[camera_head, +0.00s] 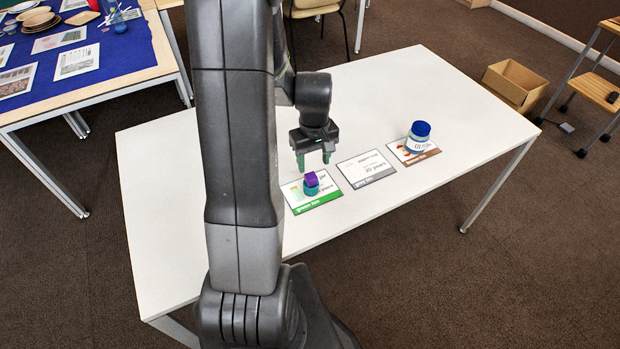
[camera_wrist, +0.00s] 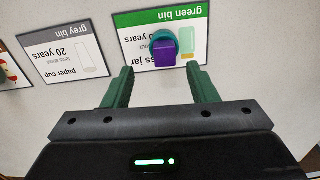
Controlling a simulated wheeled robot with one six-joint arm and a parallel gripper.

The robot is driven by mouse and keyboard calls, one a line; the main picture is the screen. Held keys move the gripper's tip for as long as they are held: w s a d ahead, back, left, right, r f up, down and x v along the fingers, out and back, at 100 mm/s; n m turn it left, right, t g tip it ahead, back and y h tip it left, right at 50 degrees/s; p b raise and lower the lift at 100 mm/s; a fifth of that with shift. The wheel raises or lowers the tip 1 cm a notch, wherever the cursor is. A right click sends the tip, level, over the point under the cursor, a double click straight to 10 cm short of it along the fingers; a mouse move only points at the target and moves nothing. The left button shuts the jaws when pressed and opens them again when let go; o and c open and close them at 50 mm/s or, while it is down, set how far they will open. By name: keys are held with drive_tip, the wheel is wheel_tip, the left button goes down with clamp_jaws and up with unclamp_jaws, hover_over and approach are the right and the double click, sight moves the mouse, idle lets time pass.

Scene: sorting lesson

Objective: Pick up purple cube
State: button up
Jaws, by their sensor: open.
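The purple cube (camera_head: 311,179) sits on top of a teal round object (camera_head: 311,190), on the green bin card (camera_head: 328,197) on the white table. In the wrist view the purple cube (camera_wrist: 164,53) shows in front of the teal object (camera_wrist: 163,36), on the green bin card (camera_wrist: 196,30). My gripper (camera_head: 314,163) is open and empty, just behind and above the cube in the head view. In the wrist view its green fingers (camera_wrist: 160,82) are spread, with the cube beyond the tips and roughly between them. Neither finger visibly touches the cube.
The grey bin card (camera_head: 367,169) lies right of the green one. Farther right, a jar with a blue lid (camera_head: 419,133) stands on a brown card (camera_head: 414,152). The white table (camera_head: 400,90) is clear behind the cards. A cardboard box (camera_head: 515,84) is on the floor.

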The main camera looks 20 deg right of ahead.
sight(311, 176)
drive_tip(key=shift+w+a+f, duration=0.1)
drive_tip(key=shift+a+f, duration=0.1)
drive_tip(key=shift+f, duration=1.3)
drive_tip(key=shift+a+f, duration=0.15)
drive_tip(key=shift+f, duration=1.35)
drive_tip(key=c, duration=1)
